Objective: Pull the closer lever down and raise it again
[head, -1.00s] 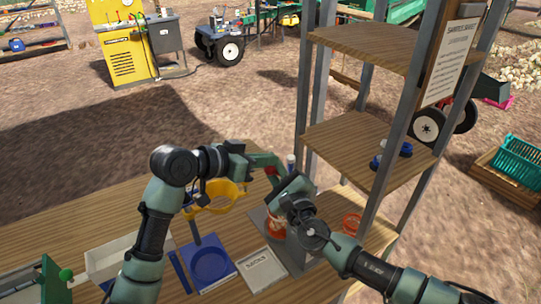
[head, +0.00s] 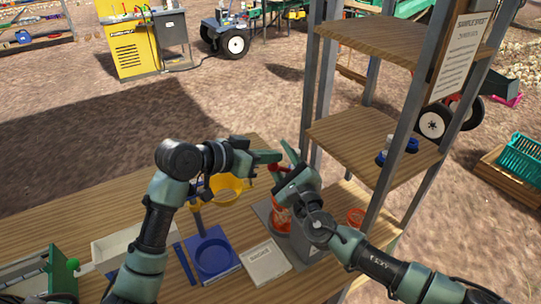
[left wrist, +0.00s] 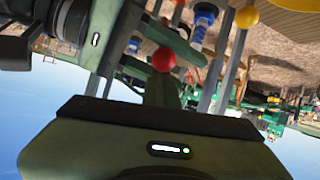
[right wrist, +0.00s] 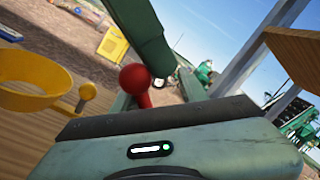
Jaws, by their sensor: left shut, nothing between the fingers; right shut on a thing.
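A lever with a red ball knob shows between my grippers in the right wrist view (right wrist: 135,78) and the left wrist view (left wrist: 163,59). In the head view the knob is mostly hidden by the fingers. My right gripper (head: 281,166) is shut on the red-knobbed lever, its fingers pointing up and away. My left gripper (head: 278,157) is shut and empty, its fingertips close beside the knob; I cannot tell whether they touch.
A metal-framed shelf (head: 358,140) rises close on the right.

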